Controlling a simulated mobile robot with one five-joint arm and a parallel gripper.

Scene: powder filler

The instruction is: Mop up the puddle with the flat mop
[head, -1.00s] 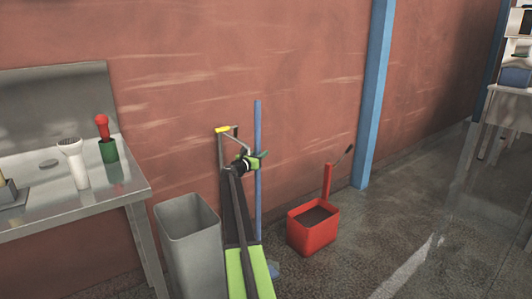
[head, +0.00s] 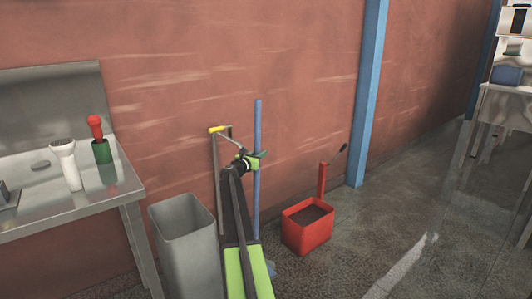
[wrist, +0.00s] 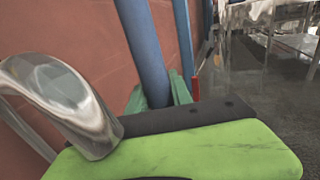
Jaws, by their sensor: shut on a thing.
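The flat mop's blue pole (head: 258,130) stands upright close to the red wall. My gripper (head: 254,160) is shut on the upper part of the pole. The wrist view shows the green fingers (wrist: 158,95) on either side of the blue pole (wrist: 147,55). A small bit of the blue mop head (head: 271,269) shows at floor level beside my arm; the rest is hidden. I cannot make out the puddle for certain; the floor at right looks shiny in places.
A grey bin (head: 184,245) and a metal sink table (head: 80,207) stand at left. A thin metal frame with a yellow grip (head: 217,129) stands beside my arm. A red bucket (head: 307,230) is right of the pole, near a blue column (head: 367,110). Open floor lies at right.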

